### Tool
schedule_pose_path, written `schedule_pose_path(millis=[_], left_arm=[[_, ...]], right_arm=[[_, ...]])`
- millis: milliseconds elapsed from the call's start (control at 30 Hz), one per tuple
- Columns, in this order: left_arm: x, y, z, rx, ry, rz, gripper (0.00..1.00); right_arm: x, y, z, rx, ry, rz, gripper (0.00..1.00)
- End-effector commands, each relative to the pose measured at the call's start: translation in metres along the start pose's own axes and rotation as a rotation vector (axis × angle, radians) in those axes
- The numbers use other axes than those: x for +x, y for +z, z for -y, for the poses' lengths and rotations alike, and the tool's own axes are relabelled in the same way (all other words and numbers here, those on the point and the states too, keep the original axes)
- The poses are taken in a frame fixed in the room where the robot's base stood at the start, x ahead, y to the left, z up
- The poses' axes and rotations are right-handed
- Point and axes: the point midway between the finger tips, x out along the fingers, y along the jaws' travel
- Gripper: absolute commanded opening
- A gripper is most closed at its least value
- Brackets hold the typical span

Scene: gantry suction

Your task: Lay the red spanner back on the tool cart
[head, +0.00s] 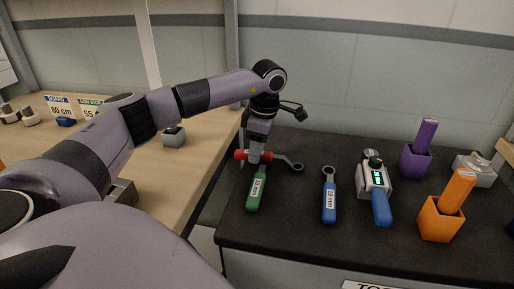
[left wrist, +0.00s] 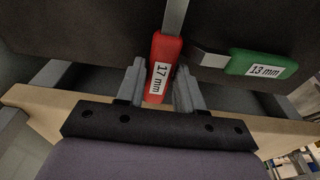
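The red spanner (head: 266,156) has a red handle marked 17 mm and a grey metal end pointing right in the head view. It is at the left edge of the dark-topped tool cart (head: 285,236), above the green spanner. My left gripper (head: 253,157) points down at its handle. I cannot tell whether the spanner touches the cart top. My right gripper is not in view.
On the cart are a green 13 mm spanner (head: 257,189), a blue spanner (head: 329,200), a blue-handled tool with a lit display (head: 377,185), a purple block holder (head: 416,161) and an orange one (head: 440,222).

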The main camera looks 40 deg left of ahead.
Motion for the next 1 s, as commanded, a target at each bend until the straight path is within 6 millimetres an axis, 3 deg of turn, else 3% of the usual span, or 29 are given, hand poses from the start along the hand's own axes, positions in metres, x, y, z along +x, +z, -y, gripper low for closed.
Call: schedule_pose_path(millis=[333, 467, 800, 1000], left_arm=[[-0.001, 0.0, 0.0, 0.001, 0.0, 0.0, 0.55], [-0.011, 0.001, 0.0, 0.001, 0.002, 0.002, 0.55], [-0.082, 0.001, 0.0, 0.001, 0.003, 0.003, 0.55], [-0.114, 0.0, -0.001, 0.0, 0.001, 0.001, 0.55]], right_arm=[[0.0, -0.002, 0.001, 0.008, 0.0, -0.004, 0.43], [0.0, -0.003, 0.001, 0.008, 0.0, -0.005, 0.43], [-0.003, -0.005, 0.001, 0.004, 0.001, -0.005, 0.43], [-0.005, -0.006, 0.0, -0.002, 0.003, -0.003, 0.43]])
